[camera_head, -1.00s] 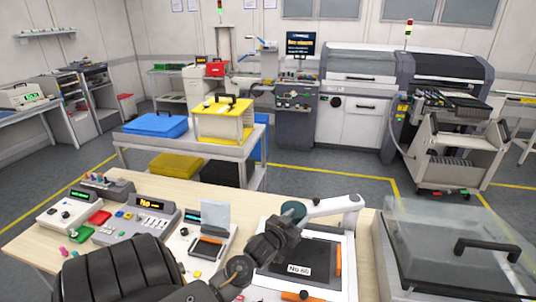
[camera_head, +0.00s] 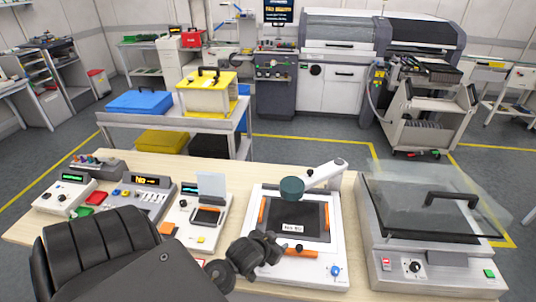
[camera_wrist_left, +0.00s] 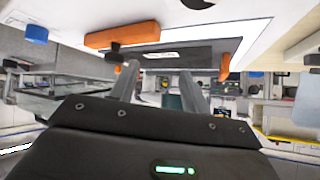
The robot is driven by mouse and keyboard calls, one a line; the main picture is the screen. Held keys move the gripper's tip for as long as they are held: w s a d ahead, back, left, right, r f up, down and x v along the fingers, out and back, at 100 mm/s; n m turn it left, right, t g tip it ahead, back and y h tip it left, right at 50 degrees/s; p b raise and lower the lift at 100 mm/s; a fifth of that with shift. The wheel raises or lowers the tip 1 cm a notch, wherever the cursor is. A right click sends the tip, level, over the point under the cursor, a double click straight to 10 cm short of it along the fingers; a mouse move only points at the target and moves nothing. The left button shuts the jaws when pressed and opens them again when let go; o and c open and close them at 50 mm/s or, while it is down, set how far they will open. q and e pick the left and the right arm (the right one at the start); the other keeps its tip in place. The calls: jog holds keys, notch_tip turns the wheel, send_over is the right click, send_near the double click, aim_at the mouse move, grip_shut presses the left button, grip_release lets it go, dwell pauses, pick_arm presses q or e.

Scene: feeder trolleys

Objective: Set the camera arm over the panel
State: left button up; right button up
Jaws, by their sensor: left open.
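The camera arm (camera_head: 325,172) is a white jointed arm pivoted at the back right of a white fixture (camera_head: 337,240). Its dark green camera head (camera_head: 292,189) hangs over the upper part of the dark panel (camera_head: 308,218). The panel lies flat in the fixture between orange clamps and bears a small label. My left gripper (camera_head: 262,252) is at the fixture's front left edge, apart from the camera head. In the left wrist view its two fingers (camera_wrist_left: 158,86) are spread with nothing between them. The panel (camera_wrist_left: 185,52) shows beyond them. My right gripper is not in view.
A machine with a clear lid (camera_head: 430,205) stands close right of the fixture. Control boxes, including a display unit (camera_head: 150,181) and a unit with an upright clear plate (camera_head: 211,186), stand to the left. A trolley with a blue case (camera_head: 147,102) is behind the table.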

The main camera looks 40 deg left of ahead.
pick_arm(q)
jog(key=shift+s+d+f+g, duration=0.1)
jog(key=shift+s+d+g, duration=0.1)
jog(key=shift+s, duration=0.35)
jog(key=shift+s+d+f+g, duration=0.1)
jog(key=shift+s+d+g, duration=0.1)
jog(key=shift+s, duration=0.35)
jog(key=shift+s+d, duration=0.4)
jog(key=shift+s, duration=0.25)
jog(key=shift+a, duration=0.1)
